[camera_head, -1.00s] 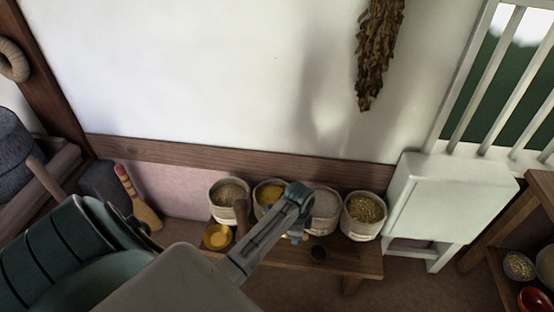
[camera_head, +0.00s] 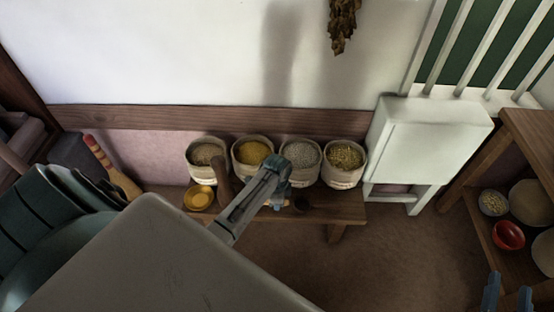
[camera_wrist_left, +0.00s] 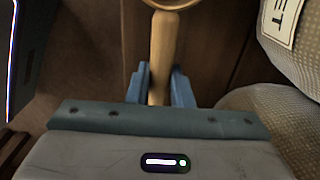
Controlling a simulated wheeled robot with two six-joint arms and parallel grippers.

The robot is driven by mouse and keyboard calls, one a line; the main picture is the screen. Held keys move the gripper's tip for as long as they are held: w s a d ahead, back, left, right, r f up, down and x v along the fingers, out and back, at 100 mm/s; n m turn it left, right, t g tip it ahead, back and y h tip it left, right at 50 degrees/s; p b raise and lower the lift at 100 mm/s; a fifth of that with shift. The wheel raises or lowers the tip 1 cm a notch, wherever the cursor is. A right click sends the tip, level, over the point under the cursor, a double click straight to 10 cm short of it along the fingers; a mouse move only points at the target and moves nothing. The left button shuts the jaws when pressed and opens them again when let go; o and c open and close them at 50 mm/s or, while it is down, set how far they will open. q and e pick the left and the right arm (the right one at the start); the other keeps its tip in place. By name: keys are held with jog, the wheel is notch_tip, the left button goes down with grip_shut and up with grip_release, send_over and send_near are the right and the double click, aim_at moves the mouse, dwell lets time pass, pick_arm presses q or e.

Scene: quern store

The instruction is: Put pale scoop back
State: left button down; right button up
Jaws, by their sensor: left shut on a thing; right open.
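In the left wrist view my left gripper (camera_wrist_left: 158,85) is shut on the pale wooden handle of the pale scoop (camera_wrist_left: 161,50). The scoop's rounded end is cut off by the top edge of that view. In the head view my left gripper (camera_head: 277,192) is in front of the middle sacks, over the bench, and the scoop cannot be made out. My right gripper (camera_head: 508,292) is open and empty at the lower right edge of the head view, near the wooden shelf.
A low wooden bench (camera_head: 345,213) bears several cloth sacks of grain, such as the right-end one (camera_head: 345,158). A yellow bowl (camera_head: 199,196) and a brown wooden handle (camera_head: 221,172) are at its left. A white cabinet (camera_head: 428,140) stands right. A shelf holds a red bowl (camera_head: 508,235).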

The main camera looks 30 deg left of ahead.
pick_arm(q)
jog(key=shift+f, duration=0.1)
jog(key=c, duration=1.3)
grip_release()
pick_arm(e)
jog(key=shift+f, duration=0.1)
